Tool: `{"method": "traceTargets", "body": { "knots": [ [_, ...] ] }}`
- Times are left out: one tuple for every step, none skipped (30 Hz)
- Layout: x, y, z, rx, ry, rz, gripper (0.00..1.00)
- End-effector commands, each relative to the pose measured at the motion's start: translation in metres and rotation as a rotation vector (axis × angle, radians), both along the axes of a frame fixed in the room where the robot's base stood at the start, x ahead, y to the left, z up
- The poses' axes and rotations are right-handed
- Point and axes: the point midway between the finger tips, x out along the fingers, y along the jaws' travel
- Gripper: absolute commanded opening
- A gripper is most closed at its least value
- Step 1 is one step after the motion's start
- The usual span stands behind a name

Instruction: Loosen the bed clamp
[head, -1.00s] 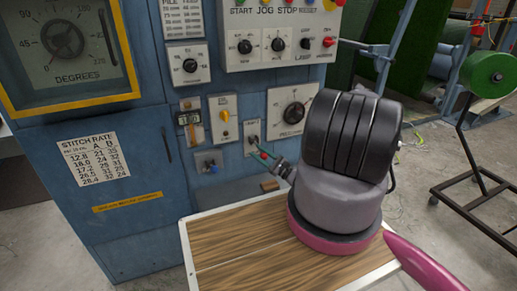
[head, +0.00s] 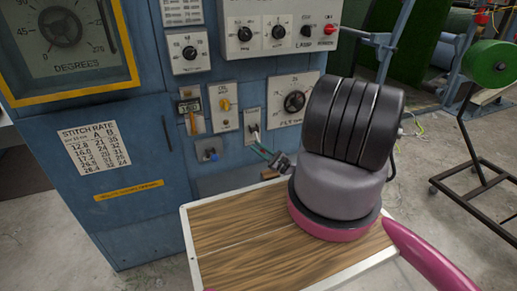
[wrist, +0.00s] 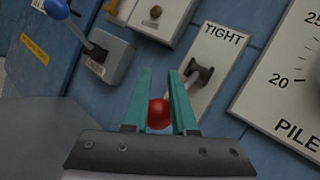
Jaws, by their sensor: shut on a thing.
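The bed clamp is on the blue machine front, on a pale plate (head: 253,127) that reads TIGHT in the wrist view (wrist: 222,45). Its dark pivot (wrist: 200,72) sits on the plate, and a lever runs down from it to a red ball knob (wrist: 159,113). My gripper (wrist: 160,95) has its two teal fingers on either side of the red knob, shut on it.
A dial marked PILE (wrist: 290,85) is right of the clamp. A blue-knobbed lever (wrist: 58,10) on another plate (wrist: 112,55) is to the left. A ledge (head: 225,184) juts out below the controls. My own wood-topped base and dark arm fill the lower right of the head view.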

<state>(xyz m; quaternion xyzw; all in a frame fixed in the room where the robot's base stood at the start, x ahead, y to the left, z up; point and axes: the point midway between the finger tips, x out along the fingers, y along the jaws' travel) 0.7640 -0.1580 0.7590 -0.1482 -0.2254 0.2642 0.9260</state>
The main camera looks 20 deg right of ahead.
Motion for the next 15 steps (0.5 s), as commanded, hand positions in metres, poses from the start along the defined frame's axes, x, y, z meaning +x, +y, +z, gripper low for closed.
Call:
{"method": "traceTargets", "body": {
  "knots": [
    [-0.0006, 0.0002, -0.0058, -0.009, 0.009, -0.003, 0.0],
    [-0.0006, 0.0002, -0.0059, -0.009, 0.009, -0.004, 0.0],
    [-0.0005, 0.0002, -0.0059, -0.009, 0.009, -0.004, 0.0],
    [-0.0005, 0.0001, -0.0061, -0.009, 0.009, -0.004, 0.0],
    [-0.0004, 0.0, -0.0061, -0.01, 0.01, -0.004, 0.0],
    [-0.0004, 0.0001, -0.0062, -0.01, 0.01, -0.004, 0.0],
    [-0.0005, 0.0, -0.0063, -0.01, 0.01, -0.004, 0.0],
    [-0.0005, 0.0, -0.0064, -0.01, 0.01, -0.004, 0.29],
    [-0.0004, -0.0001, -0.0064, -0.009, 0.01, -0.005, 0.44],
    [-0.0005, -0.0002, -0.0063, -0.01, 0.01, -0.004, 0.56],
    [-0.0003, -0.0003, -0.0061, -0.009, 0.01, -0.005, 0.67],
    [-0.0001, -0.0006, -0.0058, -0.009, 0.009, -0.004, 0.71],
    [0.0002, -0.0009, -0.0054, -0.009, 0.009, -0.006, 0.71],
    [0.0004, -0.0012, -0.005, -0.009, 0.009, -0.006, 0.71],
    [0.0008, -0.0016, -0.0047, -0.008, 0.008, -0.006, 0.71]
  ]
}}
